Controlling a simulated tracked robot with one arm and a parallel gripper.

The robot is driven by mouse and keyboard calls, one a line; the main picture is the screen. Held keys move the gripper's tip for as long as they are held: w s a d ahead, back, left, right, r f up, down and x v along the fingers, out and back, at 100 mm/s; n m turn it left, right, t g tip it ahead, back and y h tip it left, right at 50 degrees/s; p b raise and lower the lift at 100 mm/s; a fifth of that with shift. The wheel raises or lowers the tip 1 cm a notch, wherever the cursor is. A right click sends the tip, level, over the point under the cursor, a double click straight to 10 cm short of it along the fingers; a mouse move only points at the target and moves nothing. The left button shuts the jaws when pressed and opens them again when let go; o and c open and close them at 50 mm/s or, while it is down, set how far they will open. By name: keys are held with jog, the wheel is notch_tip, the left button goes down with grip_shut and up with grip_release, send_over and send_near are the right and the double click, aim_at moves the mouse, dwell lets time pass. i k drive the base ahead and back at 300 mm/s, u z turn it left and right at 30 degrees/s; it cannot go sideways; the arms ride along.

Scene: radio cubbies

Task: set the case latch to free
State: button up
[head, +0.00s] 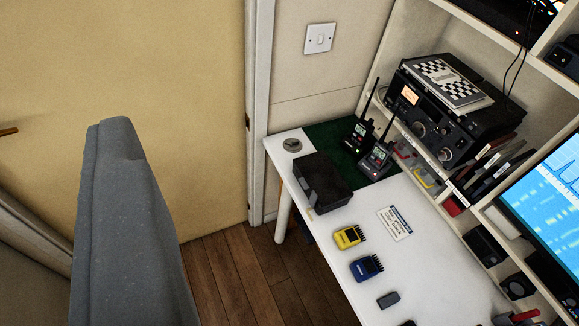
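A black case (322,183) lies on the white table (345,240), near its left end. A small detail (311,197) shows on its left side, too small for me to tell whether it is the latch or how it is set. A grey, tapered part of my gripper (125,215) stands large at the left, in front of the door and floor. It is well apart from the case. I see no second finger and nothing held, so its opening cannot be told.
Two handheld radios (377,158) stand on a green mat (330,137) behind the case. A yellow clipper-like item (349,237), a blue one (366,268) and a label card (394,223) lie in front. Shelves with a radio set (437,130) and a screen (550,205) line the right.

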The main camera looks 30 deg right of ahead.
aim_at(314, 197)
jog(key=z, duration=0.3)
jog(key=i, duration=1.15)
jog(key=z, duration=0.5)
